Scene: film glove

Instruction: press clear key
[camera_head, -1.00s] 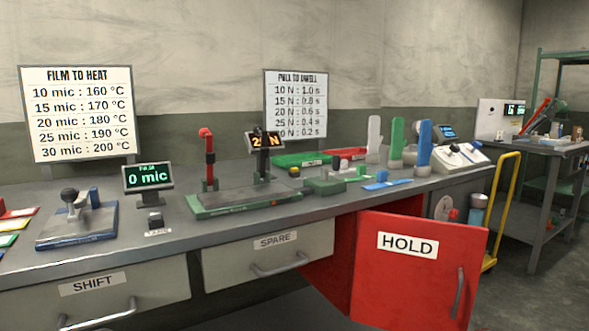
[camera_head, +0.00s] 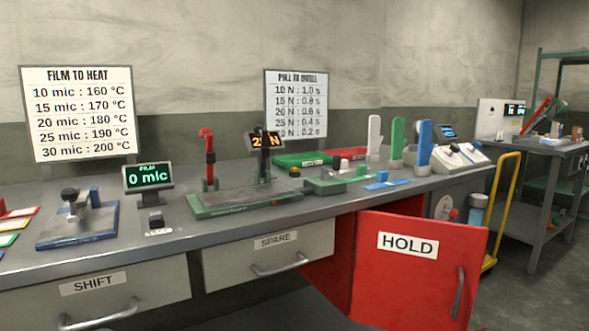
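No key that I can read as "clear" shows in the head view. A small black key (camera_head: 156,221) stands on the bench below the film display (camera_head: 149,178), which reads 0 mic; the label at its foot is too small to read surely. Other small controls sit on the pale sloped console (camera_head: 462,158) at the bench's right end, too small to read. Neither of my grippers is in view.
The grey bench (camera_head: 135,250) holds a blue gauge (camera_head: 80,222), a green pull tester (camera_head: 243,203) with a display, and upright white, green and blue pieces. The red HOLD door (camera_head: 410,285) stands open in front. A yellow trolley handle (camera_head: 505,190) is at right.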

